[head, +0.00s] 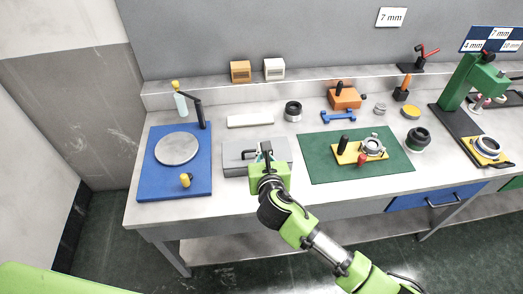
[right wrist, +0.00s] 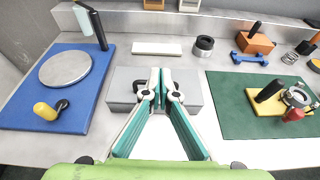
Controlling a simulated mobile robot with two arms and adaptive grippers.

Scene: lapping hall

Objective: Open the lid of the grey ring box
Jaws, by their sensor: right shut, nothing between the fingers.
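The grey ring box (head: 232,157) sits on the bench between the blue mat and the green mat; its lid is down. My right gripper (head: 264,152) is over the front middle of the box with its fingers shut and nothing between them. In the right wrist view the gripper (right wrist: 161,76) covers the middle of the box (right wrist: 197,90), and a dark handle shows partly behind the fingers. I cannot tell whether the fingers touch it. My left gripper is not in view.
A blue mat (head: 150,188) with a round grey plate (head: 177,148) lies left. A green mat (head: 320,173) with a yellow fixture (head: 346,157) lies right. A white bar (head: 250,120) and a dark ring (head: 293,111) stand behind the box. The bench front edge is close.

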